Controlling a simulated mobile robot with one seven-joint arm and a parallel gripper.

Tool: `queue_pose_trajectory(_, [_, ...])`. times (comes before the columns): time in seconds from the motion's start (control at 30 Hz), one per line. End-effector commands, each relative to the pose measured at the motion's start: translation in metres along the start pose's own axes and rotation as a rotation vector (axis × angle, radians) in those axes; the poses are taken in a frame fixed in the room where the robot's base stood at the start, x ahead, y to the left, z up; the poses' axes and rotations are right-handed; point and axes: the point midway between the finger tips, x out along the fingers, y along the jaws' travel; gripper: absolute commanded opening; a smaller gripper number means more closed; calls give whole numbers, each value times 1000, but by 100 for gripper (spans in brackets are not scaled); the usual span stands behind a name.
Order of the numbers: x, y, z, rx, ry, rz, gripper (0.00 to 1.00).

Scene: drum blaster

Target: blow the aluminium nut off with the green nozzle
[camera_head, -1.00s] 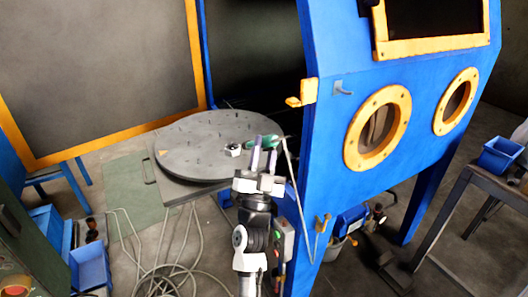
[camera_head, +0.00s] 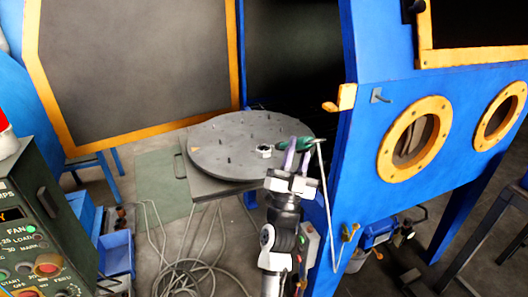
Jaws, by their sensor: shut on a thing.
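The round grey turntable (camera_head: 215,158) stands in front of the dark opening of the blue cabinet, with several short pegs on it. A small pale nut (camera_head: 264,150) sits on the turntable right of its middle. My gripper (camera_head: 297,146) is at the right rim of the turntable, shut on the green nozzle (camera_head: 318,145). A grey hose hangs down from the nozzle's right end. The nozzle's left end is just right of the nut, and a gap seems to lie between them. The fingers hide part of the nozzle.
The blue cabinet (camera_head: 365,160) with yellow-ringed portholes stands close on the right. Its yellow-framed door (camera_head: 130,75) is open at the left. A control panel (camera_head: 35,225) is at the lower left, near blue bins (camera_head: 116,254). Loose hoses (camera_head: 185,275) lie on the floor.

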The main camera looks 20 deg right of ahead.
Motion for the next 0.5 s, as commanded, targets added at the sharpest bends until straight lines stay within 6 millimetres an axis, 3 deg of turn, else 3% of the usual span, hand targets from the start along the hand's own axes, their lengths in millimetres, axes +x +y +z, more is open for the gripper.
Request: queue_pose_trajectory(0.5, [38, -20, -29, 0, 1, -1, 0])
